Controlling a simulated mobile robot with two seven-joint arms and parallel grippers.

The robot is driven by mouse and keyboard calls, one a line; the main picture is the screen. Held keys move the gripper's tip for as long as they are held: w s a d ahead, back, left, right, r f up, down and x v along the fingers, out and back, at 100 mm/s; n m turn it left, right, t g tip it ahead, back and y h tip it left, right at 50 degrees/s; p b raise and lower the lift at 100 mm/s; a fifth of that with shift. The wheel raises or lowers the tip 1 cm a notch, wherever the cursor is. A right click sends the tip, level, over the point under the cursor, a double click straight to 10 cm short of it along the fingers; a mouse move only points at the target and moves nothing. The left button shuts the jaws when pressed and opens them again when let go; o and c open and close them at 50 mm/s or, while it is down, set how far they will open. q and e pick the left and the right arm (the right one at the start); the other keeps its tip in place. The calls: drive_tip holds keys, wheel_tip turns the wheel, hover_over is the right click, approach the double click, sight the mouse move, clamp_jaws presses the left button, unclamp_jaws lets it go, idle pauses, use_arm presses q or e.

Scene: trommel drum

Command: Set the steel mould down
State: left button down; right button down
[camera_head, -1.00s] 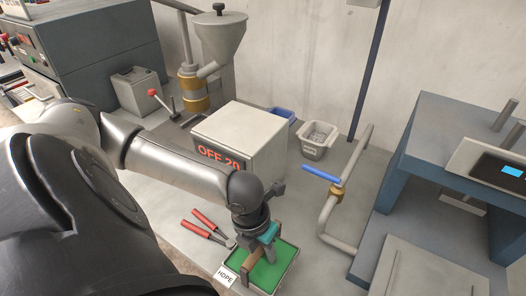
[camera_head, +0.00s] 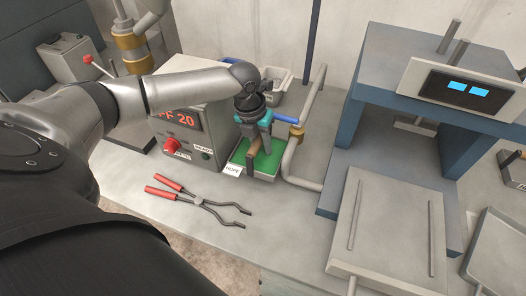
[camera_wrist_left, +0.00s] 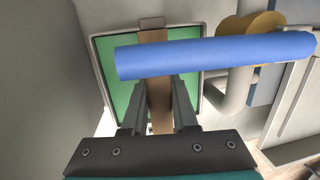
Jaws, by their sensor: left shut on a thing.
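The steel mould (camera_head: 264,178) looks like a shallow grey-rimmed tray with a green filling and a brown bar (camera_head: 251,153) across it. It is just right of the control box, by the bent pipe. My left gripper (camera_head: 257,140) points down over it, shut on the brown bar. In the left wrist view the bar (camera_wrist_left: 157,125) runs between the fingers (camera_wrist_left: 159,95), and the mould's rim (camera_wrist_left: 91,50) shows behind them. A blue valve handle (camera_wrist_left: 215,53) crosses in front of the mould there. I cannot tell whether the mould touches the bench. My right gripper is not in view.
The control box (camera_head: 181,127) stands close left of the mould, and the pipe (camera_head: 296,165) close right. A grey bin (camera_head: 275,86) is behind. Red-handled tongs (camera_head: 200,203) lie in front on the bench. A blue press (camera_head: 352,125) with a flat plate (camera_head: 388,235) is to the right.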

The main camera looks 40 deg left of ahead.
sight(264, 153)
use_arm(q)
drive_tip(key=shift+w+a, duration=0.1)
drive_tip(key=shift+w, duration=0.4)
drive_tip(key=shift+f+b, duration=0.35)
drive_tip(key=shift+f, duration=1.3)
drive_tip(key=shift+f, duration=0.15)
drive_tip(key=c, duration=0.7)
unclamp_jaws()
